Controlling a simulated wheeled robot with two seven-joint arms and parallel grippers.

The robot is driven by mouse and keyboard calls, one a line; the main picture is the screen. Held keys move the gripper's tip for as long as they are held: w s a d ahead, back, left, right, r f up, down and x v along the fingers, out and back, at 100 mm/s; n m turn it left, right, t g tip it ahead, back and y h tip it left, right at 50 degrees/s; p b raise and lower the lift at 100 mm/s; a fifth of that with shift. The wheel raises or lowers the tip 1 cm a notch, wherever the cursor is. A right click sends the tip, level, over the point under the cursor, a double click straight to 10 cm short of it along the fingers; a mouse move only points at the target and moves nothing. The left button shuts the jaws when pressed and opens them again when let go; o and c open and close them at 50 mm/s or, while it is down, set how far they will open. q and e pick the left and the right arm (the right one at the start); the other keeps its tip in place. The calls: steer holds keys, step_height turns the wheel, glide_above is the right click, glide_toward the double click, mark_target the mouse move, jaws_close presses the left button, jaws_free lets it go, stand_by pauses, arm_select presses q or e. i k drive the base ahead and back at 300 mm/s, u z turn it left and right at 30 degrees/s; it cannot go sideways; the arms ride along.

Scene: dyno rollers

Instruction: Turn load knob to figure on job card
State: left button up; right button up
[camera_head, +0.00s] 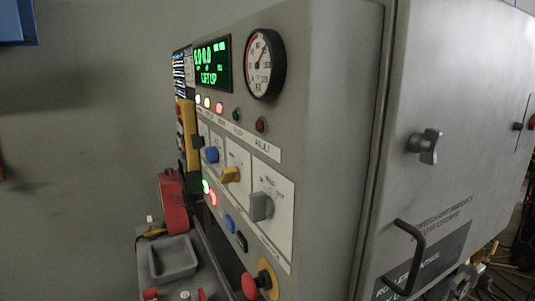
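A grey control cabinet (330,150) shows at an angle, its panel facing left. Three knobs sit in a row on white plates: a blue knob (212,155), a yellow knob (231,175) and a larger grey knob (261,206). Their labels are too small to read, so I cannot tell which is the load knob. A round dial gauge (264,64) and a green-lit display (212,64) sit above them. A dark sheet with light lines (180,74) at the panel's far edge may be the job card; its figures are unreadable. Neither gripper can be made out.
A red emergency button (250,286) sticks out below the knobs. A shelf with a grey tray (172,258) and a red object (172,203) juts out at lower left. The cabinet door has a black handle (408,258) and a latch (425,146).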

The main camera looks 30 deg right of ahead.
mark_target(212, 155)
steer(key=z, duration=0.55)
steer(key=k, duration=0.5)
steer(key=u, duration=2.35)
steer(key=i, duration=1.8)
steer(key=z, duration=3.35)
steer(key=i, duration=0.5)
